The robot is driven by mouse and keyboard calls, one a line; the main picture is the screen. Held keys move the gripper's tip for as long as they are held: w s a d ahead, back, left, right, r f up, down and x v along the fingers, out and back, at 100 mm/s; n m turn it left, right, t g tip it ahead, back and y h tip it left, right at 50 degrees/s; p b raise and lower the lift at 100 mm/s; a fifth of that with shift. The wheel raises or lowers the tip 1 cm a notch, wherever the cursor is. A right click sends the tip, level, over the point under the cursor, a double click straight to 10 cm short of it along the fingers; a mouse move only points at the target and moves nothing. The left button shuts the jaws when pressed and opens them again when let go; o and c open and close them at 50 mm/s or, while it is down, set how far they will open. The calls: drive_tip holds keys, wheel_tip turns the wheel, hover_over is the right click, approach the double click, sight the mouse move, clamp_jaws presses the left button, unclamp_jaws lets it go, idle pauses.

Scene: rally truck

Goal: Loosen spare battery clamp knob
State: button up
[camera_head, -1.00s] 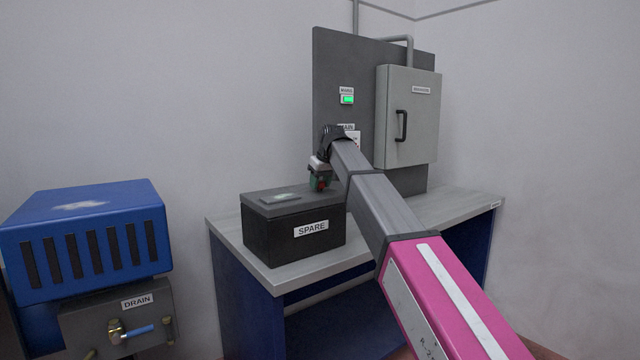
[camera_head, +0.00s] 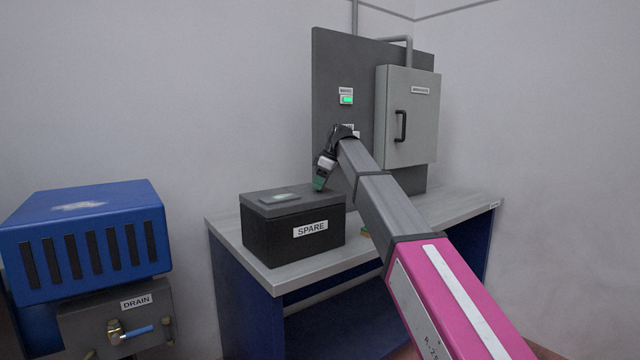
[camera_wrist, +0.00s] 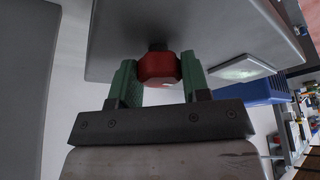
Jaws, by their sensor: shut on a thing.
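The spare battery is a black box (camera_head: 290,236) with a grey lid and a SPARE label, standing on the workbench. In the wrist view a red knob (camera_wrist: 158,68) on a short dark stem sits between the two green fingers of my gripper (camera_wrist: 158,80), at the edge of the battery's grey top (camera_wrist: 200,30). My gripper is shut on the knob. In the head view my gripper (camera_head: 321,178) is at the back right of the box, and the knob is hidden there.
A grey panel with a green-lit indicator (camera_head: 347,100) and a closed handled cabinet (camera_head: 408,118) stand behind the bench (camera_head: 440,212). A small green and orange item (camera_head: 366,232) lies right of the box. A blue slotted unit (camera_head: 85,240) stands left, above a DRAIN valve (camera_head: 130,331).

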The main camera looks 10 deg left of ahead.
drive_tip(key=shift+f+n, duration=0.1)
drive_tip(key=shift+n, duration=0.2)
drive_tip(key=o, duration=0.9)
drive_tip(key=shift+o, duration=0.2)
drive_tip(key=v, duration=1)
drive_tip(key=shift+r, duration=0.4)
drive_tip(key=shift+d, duration=0.15)
